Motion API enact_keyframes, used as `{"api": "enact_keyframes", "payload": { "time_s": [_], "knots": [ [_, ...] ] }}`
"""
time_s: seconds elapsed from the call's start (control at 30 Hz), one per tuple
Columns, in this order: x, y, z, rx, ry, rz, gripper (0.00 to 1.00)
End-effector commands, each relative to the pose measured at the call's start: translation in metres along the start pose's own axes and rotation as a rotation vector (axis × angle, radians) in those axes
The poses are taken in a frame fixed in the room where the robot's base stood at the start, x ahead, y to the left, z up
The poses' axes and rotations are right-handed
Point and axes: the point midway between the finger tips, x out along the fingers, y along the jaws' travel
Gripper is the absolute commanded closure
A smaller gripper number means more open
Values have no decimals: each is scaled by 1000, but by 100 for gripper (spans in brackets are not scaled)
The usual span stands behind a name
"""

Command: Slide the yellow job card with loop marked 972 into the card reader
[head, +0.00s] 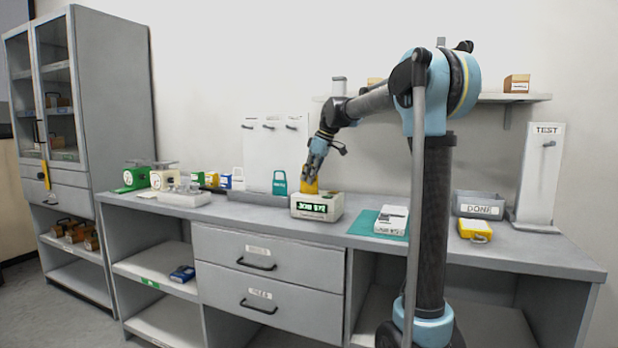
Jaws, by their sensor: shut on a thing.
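The card reader (316,209) is a pale box with a dark strip of green lettering on its front, standing on the bench left of my arm's column. My gripper (312,172) points down over it and is shut on a yellow card (309,187). The card stands upright at the reader's top. I cannot tell whether its lower edge is in the slot or just behind or above it. The number on the card is not readable, and its loop end is hidden by the fingers.
Scales (163,179) and a white tray (184,198) stand further left. Right are a teal mat (368,229) with a white device, a yellow item (475,230), a grey DONE bin (479,204) and a TEST stand (541,175).

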Motion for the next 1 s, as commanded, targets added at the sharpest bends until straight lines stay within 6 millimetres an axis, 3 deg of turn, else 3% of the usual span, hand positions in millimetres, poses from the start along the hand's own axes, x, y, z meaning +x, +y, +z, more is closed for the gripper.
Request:
{"api": "enact_keyframes", "payload": {
  "time_s": [0.6, 0.73, 1.0],
  "knots": [
    [7, 0, 3, 0, 0, 0, 100],
    [7, 0, 3, 0, 0, 0, 70],
    [7, 0, 3, 0, 0, 0, 70]
  ]
}}
